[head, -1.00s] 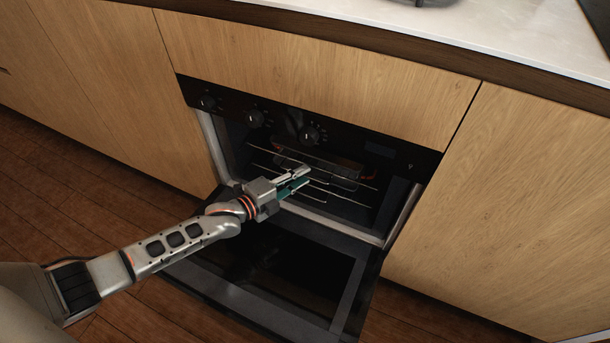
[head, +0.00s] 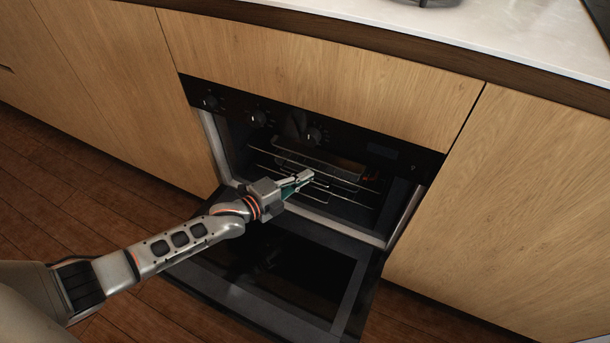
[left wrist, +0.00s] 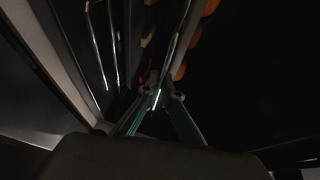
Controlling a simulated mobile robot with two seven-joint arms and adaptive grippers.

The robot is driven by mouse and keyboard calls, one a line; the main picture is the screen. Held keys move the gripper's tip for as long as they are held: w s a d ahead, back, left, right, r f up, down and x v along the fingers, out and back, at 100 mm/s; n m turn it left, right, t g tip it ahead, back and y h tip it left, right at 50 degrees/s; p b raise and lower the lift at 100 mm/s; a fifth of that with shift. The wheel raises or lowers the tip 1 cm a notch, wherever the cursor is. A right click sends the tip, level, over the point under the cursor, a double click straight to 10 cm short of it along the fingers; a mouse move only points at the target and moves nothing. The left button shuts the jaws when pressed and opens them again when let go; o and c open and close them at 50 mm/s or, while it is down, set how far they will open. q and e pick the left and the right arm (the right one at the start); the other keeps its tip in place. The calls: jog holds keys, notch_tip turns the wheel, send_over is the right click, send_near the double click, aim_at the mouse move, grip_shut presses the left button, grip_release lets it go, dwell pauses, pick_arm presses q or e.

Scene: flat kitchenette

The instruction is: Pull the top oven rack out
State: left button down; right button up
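The top oven rack (head: 350,184) is a thin wire rack inside the open oven (head: 226,150). My left gripper (head: 307,177) is at the rack's front, near its middle. Its fingers have come together at the tips, closed on the rack's front wire as far as I can see. In the left wrist view the teal-padded fingers (left wrist: 161,97) converge on a bright bit of wire, with dark oven around. The fingers hide part of the wire. My right gripper is in neither view.
The oven door (head: 330,290) is folded down below my left arm. A dark tray (head: 325,163) sits inside the oven. A lower rack shows under the top one. Wooden cabinet fronts (head: 510,200) flank the oven, with a pale counter (head: 480,30) above.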

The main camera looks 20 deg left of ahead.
pick_arm(q)
jog(key=s+p, duration=0.2)
jog(key=s, duration=0.7)
jog(key=s+p, duration=0.2)
jog(key=s, duration=0.8)
jog(key=s+a+p, duration=0.1)
jog(key=s+p, duration=0.1)
jog(key=s, duration=0.7)
jog(key=shift+s, duration=1)
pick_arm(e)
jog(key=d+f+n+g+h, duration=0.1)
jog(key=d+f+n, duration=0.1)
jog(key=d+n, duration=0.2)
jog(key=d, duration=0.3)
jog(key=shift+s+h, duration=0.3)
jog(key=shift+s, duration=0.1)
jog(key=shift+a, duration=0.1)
pick_arm(q)
jog(key=c, duration=2.2)
grip_release()
jog(key=shift+c, duration=0.2)
jog(key=v, duration=1.2)
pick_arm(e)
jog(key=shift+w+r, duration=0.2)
pick_arm(q)
jog(key=shift+r, duration=0.1)
